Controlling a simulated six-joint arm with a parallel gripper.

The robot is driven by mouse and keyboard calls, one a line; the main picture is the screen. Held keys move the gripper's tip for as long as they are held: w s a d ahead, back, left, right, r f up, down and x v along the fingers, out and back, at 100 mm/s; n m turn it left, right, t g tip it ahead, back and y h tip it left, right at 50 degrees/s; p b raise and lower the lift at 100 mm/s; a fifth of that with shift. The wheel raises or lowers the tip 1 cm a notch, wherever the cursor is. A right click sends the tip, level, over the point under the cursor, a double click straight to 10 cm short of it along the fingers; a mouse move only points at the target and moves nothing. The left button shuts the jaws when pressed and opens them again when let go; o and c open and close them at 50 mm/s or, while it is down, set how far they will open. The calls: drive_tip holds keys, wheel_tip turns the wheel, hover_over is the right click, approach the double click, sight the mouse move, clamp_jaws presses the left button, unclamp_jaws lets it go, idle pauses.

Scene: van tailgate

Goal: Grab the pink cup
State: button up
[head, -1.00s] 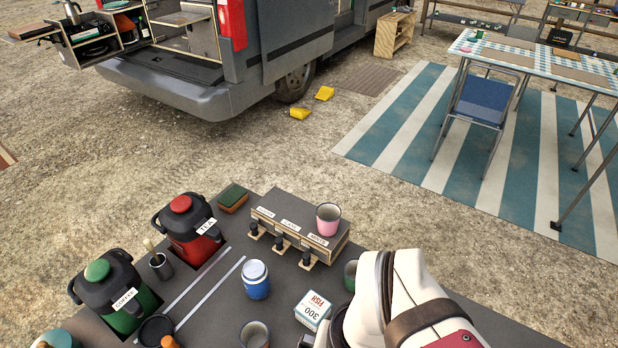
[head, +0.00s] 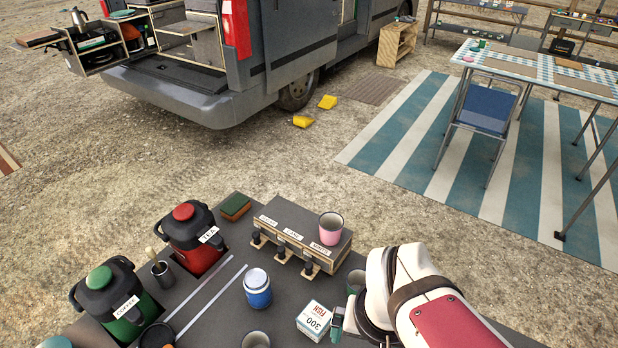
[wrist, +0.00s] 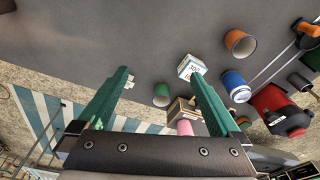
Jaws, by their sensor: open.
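The pink cup (head: 330,228) stands upright on top of the wooden dispenser box, at its right end, in the head view. In the wrist view the pink cup (wrist: 186,128) shows low in the middle, partly hidden behind my gripper. My gripper (wrist: 164,80) is open, its two green fingers apart with nothing held between them. In the head view my gripper (head: 338,322) is partly in sight beside the white 300 box, in front of and below the pink cup. It is apart from the cup.
The dispenser box (head: 290,238) carries labels and black taps. A dark green cup (head: 355,281), the white box (head: 313,320) and a blue jar (head: 257,287) stand close by. Red (head: 196,238) and green (head: 117,300) jugs stand at the left.

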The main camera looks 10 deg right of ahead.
drive_tip(key=w+d+f+n+t+h, duration=0.3)
drive_tip(key=w+d+t, duration=0.1)
drive_tip(key=w+d, duration=0.7)
drive_tip(key=n+t+y, duration=0.6)
drive_tip(key=t+y, duration=0.1)
drive_tip(key=y, duration=0.1)
approach(337, 232)
drive_tip(key=x, duration=1.3)
drive_tip(key=shift+w+d+f, duration=0.1)
drive_tip(key=shift+d+f, duration=0.05)
drive_tip(key=shift+f, duration=0.15)
drive_tip(key=c, duration=1.4)
